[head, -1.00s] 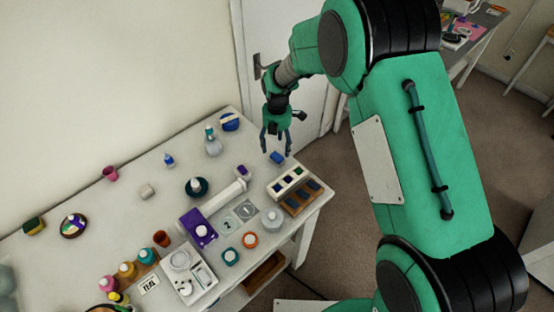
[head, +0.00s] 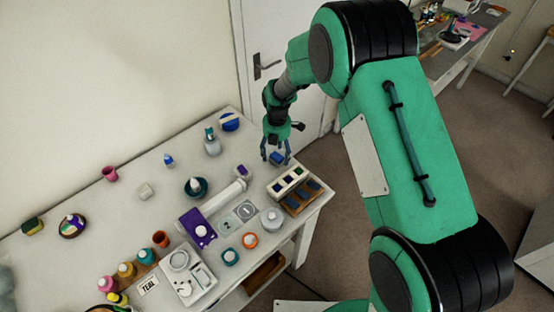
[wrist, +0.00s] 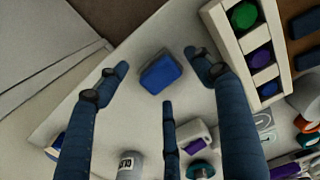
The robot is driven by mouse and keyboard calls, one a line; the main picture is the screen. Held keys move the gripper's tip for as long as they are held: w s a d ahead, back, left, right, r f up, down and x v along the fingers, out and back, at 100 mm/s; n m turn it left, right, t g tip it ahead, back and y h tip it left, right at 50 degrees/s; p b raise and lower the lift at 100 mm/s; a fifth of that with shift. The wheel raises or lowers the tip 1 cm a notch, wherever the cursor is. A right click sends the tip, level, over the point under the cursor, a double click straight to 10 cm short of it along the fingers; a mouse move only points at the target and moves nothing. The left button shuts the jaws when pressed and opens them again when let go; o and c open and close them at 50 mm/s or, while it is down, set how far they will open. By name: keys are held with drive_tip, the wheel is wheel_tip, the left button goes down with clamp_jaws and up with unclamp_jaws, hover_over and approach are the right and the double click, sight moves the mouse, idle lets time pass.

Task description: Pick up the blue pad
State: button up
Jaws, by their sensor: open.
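The blue pad (head: 277,158) lies on the white table near its far right corner. In the wrist view the blue pad (wrist: 160,74) is a small block with a bright blue top and darker edges, flat on the table. My gripper (head: 277,156) is above it, pointing down. In the wrist view my gripper (wrist: 158,80) has its dark blue fingers spread around the pad, with a gap on each side. It is open and empty. The exact height of the fingertips above the table is hard to tell.
A cream rack (head: 289,181) with coloured squares stands close to the pad, beside a brown tray (head: 303,196) of dark blue pieces. A spray bottle (head: 212,143) and a blue round item (head: 229,122) stand to the left. The table edge is near the pad.

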sight(277, 156)
drive_tip(key=shift+f, duration=0.85)
drive_tip(key=c, duration=1.3)
drive_tip(key=shift+c, duration=0.2)
drive_tip(key=shift+r+p, duration=0.4)
drive_tip(key=shift+r, duration=4.6)
